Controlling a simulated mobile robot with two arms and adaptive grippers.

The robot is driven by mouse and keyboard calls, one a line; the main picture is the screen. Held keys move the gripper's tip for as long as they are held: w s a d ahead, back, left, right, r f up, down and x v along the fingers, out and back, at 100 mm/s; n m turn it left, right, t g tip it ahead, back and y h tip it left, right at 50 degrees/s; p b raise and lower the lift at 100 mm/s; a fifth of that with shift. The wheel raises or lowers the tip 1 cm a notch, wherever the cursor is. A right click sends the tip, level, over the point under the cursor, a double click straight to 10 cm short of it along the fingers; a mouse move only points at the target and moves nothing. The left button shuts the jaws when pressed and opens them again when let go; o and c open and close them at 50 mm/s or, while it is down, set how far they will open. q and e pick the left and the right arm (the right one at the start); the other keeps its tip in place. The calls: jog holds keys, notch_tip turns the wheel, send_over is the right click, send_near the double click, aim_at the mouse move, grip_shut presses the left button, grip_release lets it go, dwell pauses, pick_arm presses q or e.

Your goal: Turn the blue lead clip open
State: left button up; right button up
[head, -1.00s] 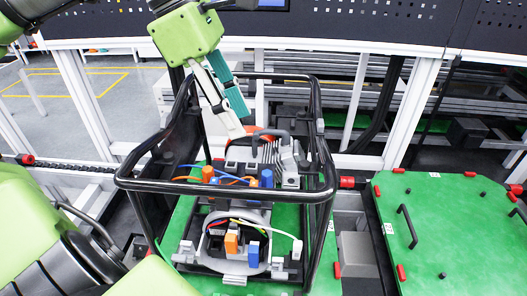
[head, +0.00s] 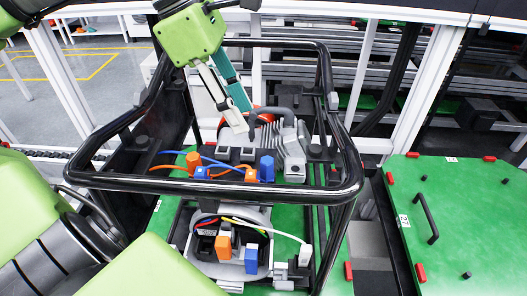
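One blue clip (head: 266,168) stands upright on the unit at the back of the green pallet. Another blue clip (head: 251,260) sits at the front, beside an orange clip (head: 223,247). I cannot tell which one is the lead clip. My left gripper (head: 242,117) points down from above, behind the frame's front bar, with its pale and teal fingers side by side. Its tips are above and left of the back blue clip, apart from both blue clips. Nothing shows between the fingers, and their gap is unclear. My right gripper is not in view.
A black tubular frame (head: 215,189) surrounds the pallet, its front bar crossing before the back unit. A grey ribbed motor (head: 288,148) stands behind the back blue clip. Thin blue, orange and other leads run between parts. A green lid with a black handle (head: 427,217) lies at right.

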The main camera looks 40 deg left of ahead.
aim_at(267, 160)
pick_arm(q)
jog(key=p+x, duration=0.1)
jog(key=x, duration=0.8)
jog(key=shift+w+d+f+p, duration=0.1)
jog(key=shift+d+f+p, duration=0.1)
jog(key=shift+f+p, duration=0.2)
jog(key=shift+d+f, duration=0.3)
jog(key=shift+f, duration=0.25)
jog(key=shift+w, duration=0.1)
grip_shut()
